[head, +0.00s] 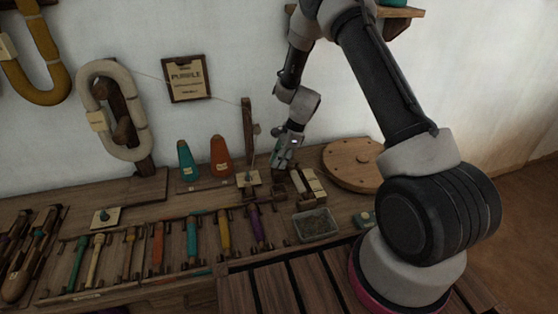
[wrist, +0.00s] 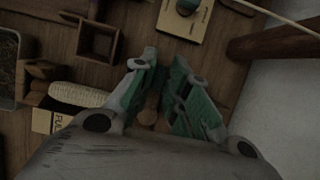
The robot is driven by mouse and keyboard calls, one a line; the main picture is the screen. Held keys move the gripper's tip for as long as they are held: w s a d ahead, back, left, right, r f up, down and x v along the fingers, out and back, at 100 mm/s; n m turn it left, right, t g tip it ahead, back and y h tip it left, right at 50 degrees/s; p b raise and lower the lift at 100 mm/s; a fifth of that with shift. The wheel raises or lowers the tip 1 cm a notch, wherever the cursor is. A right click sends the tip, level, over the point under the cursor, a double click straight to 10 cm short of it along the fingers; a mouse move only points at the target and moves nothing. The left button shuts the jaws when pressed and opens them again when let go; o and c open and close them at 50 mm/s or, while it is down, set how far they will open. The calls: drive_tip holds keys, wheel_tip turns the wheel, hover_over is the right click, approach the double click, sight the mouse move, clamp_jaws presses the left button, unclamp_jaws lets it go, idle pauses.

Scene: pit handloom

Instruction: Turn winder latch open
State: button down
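My gripper (head: 284,152) hangs above the bench, right of the upright wooden post (head: 248,135). In the wrist view its two green-padded fingers (wrist: 164,72) are apart, with a narrow gap. A small rounded brown wooden piece (wrist: 151,106) shows between them, lower down; I cannot tell whether they touch it. A cream plate (head: 248,179) with a small knob lies at the post's foot. I cannot tell for sure which part is the winder latch.
A small open wooden box (wrist: 98,42) and a cream-wound roll (wrist: 79,94) in a holder lie left of the fingers. A grey tray (head: 315,224), a round wooden disc (head: 353,164), and teal (head: 187,161) and orange (head: 221,157) cones stand around. Racked tools fill the front left.

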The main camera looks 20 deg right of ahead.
drive_tip(key=shift+n, duration=0.3)
drive_tip(key=n+g, duration=0.1)
drive_tip(key=n, duration=0.2)
drive_tip(key=shift+w+n+g, duration=0.1)
drive_tip(key=shift+n+g, duration=0.2)
drive_tip(key=n, duration=0.2)
drive_tip(key=n+g+h, duration=0.1)
drive_tip(key=n, duration=0.1)
drive_tip(key=shift+w+a+n+g, duration=0.1)
drive_tip(key=shift+n+g, duration=0.2)
drive_tip(key=n, duration=0.2)
drive_tip(key=n+h, duration=0.1)
drive_tip(key=n, duration=0.1)
drive_tip(key=shift+a+g+h, duration=0.1)
drive_tip(key=shift+g+h, duration=0.2)
drive_tip(key=shift+g, duration=0.1)
drive_tip(key=n+h, duration=0.1)
drive_tip(key=n, duration=0.4)
drive_tip(key=shift+h, duration=0.4)
drive_tip(key=shift+w, duration=0.1)
drive_tip(key=c, duration=1.5)
unclamp_jaws()
drive_tip(key=shift+c, duration=0.2)
